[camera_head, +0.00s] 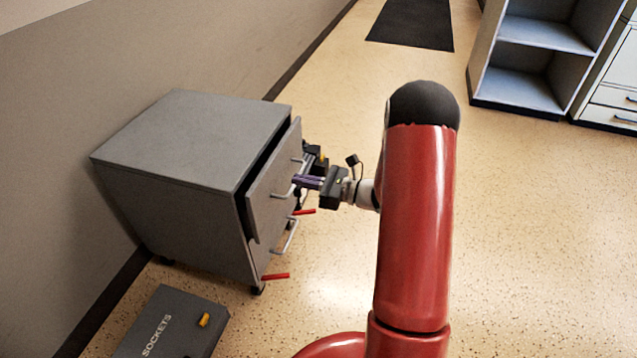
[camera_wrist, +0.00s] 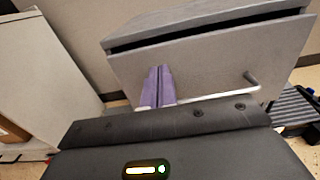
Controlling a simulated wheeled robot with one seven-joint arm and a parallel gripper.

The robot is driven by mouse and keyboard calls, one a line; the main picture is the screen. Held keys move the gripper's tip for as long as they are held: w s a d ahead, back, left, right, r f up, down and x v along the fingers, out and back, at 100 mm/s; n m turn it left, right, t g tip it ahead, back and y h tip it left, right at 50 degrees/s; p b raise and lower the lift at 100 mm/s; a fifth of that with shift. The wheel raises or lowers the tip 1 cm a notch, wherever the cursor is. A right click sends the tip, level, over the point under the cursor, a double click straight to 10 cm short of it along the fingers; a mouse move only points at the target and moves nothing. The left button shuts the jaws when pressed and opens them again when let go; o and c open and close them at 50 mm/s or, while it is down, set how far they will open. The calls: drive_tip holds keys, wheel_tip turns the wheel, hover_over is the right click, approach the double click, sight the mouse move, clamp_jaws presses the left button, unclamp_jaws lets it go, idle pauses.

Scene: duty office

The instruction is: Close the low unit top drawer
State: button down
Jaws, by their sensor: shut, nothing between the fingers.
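The low unit (camera_head: 190,135) is a grey cabinet on casters against the wall at the left in the head view. Its top drawer (camera_head: 262,205) stands slightly open, with a dark gap behind its front. The drawer front (camera_wrist: 215,65) also fills the upper wrist view, with the gap above it and a bar handle (camera_wrist: 225,92) low on it. My gripper (camera_head: 300,181) is at the drawer front, close to the handle. Its purple fingers (camera_wrist: 160,85) are together, with nothing between them. Whether the tips touch the front I cannot tell.
A grey case marked SOCKETS (camera_head: 170,325) lies on the floor in front of the unit. Red handles (camera_head: 276,276) show by the lower drawer. Grey shelves (camera_head: 540,50) stand at the back right, and a dark mat (camera_head: 412,22) lies behind. Open floor lies between.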

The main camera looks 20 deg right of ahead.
sight(267, 172)
drive_tip(key=x, duration=0.6)
drive_tip(key=shift+w+a+p, duration=0.2)
drive_tip(key=shift+a+p, duration=0.05)
drive_tip(key=shift+p, duration=0.1)
drive_tip(key=b+x, duration=0.1)
drive_tip(key=x, duration=0.3)
drive_tip(key=shift+a+f, duration=0.1)
drive_tip(key=shift+a, duration=0.1)
drive_tip(key=shift+w+a+r, duration=0.1)
drive_tip(key=shift+w+r, duration=0.1)
drive_tip(key=shift+r, duration=0.05)
